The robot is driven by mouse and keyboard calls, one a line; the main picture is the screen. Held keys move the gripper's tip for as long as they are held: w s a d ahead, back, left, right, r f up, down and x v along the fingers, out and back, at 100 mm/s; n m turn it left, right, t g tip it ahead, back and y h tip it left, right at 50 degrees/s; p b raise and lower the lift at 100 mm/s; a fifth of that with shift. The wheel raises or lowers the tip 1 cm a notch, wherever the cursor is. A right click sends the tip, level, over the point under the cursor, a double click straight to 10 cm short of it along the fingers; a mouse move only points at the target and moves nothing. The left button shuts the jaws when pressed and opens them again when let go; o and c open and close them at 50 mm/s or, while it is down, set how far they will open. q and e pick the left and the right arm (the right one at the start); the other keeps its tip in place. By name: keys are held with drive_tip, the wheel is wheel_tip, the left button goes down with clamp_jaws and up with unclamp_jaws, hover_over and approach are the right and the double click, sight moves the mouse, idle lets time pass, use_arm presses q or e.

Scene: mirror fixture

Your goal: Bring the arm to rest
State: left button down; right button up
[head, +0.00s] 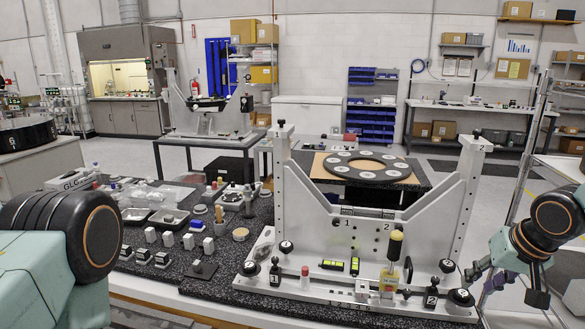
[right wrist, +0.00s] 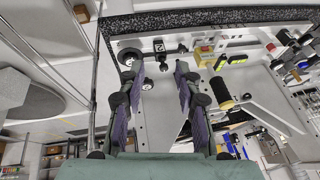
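The white mirror fixture (head: 375,235) stands on the speckled dark bench top, with its two tall side arms upright. My right gripper (head: 485,276) is just right of the fixture's base. In the right wrist view my right gripper (right wrist: 158,70) has its two purple-sided fingers apart, with nothing between them. The fixture's base plate with a black knob marked 2 (right wrist: 159,46) lies beyond the fingertips. Of my left arm, only a large round joint and green link show at the left of the head view; its gripper is out of view.
Several small white-topped blocks (head: 168,239) and trays (head: 170,217) cover the bench to the left. A thin metal post (head: 530,145) rises behind my right arm.

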drive_tip(key=w+a+n+t+y+b, duration=0.1)
drive_tip(key=w+a+t+y, duration=0.15)
drive_tip(key=a, duration=0.45)
drive_tip(key=s+a+f+b, duration=0.3)
drive_tip(key=s+f, duration=0.1)
drive_tip(key=f, duration=0.5)
drive_tip(key=s+a+f+b, duration=0.3)
drive_tip(key=f+b, duration=0.1)
drive_tip(key=f, duration=0.5)
drive_tip(key=s+a+f+n+g+h+b, duration=0.1)
drive_tip(key=s+f+g+h+b, duration=0.2)
drive_tip(key=s+f, duration=2.5)
drive_tip(key=s+g+b, duration=0.1)
drive_tip(key=g+b, duration=0.3)
drive_tip(key=b, duration=0.5)
drive_tip(key=shift+f+n, duration=0.3)
drive_tip(key=shift+n, duration=0.1)
drive_tip(key=shift+w+a+g+h, duration=0.1)
drive_tip(key=shift+g+h, duration=0.15)
